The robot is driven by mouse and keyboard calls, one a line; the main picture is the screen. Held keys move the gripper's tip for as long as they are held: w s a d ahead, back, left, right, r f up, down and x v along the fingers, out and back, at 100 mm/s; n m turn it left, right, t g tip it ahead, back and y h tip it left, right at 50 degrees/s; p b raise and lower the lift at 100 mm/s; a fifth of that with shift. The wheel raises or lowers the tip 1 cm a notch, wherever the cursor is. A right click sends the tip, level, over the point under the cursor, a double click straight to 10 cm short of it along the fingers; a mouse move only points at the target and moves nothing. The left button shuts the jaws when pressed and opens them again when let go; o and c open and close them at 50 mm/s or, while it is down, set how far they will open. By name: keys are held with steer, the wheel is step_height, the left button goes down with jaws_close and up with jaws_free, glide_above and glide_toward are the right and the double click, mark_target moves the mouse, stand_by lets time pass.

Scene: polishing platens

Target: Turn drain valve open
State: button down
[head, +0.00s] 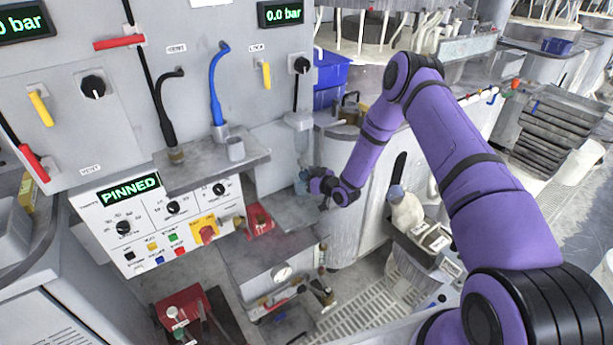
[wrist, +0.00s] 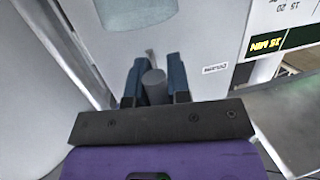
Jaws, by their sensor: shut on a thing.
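My gripper (wrist: 155,82) is shut on a grey cylindrical knob (wrist: 154,88), which looks like the drain valve's handle. Its two dark blue fingers stand on either side of the knob in the wrist view. A thin light stem shows just beyond the knob, against a pale panel. In the head view my gripper (head: 306,180) is at the right side of the grey machine, below a pale vertical cylinder (head: 299,121). The knob is too small and covered there to make out. Whether the valve is open or closed cannot be told.
A small label (wrist: 215,68) is beside the knob, too blurred to read. A grey shelf with black and blue hoses (head: 215,85) is left of my gripper. The PINNED panel (head: 130,190) is lower left. A white bottle (head: 405,210) stands right, below my arm.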

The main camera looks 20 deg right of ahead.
steer(key=shift+f, duration=0.1)
steer(key=c, duration=1.1)
jaws_free()
steer(key=v, duration=1.1)
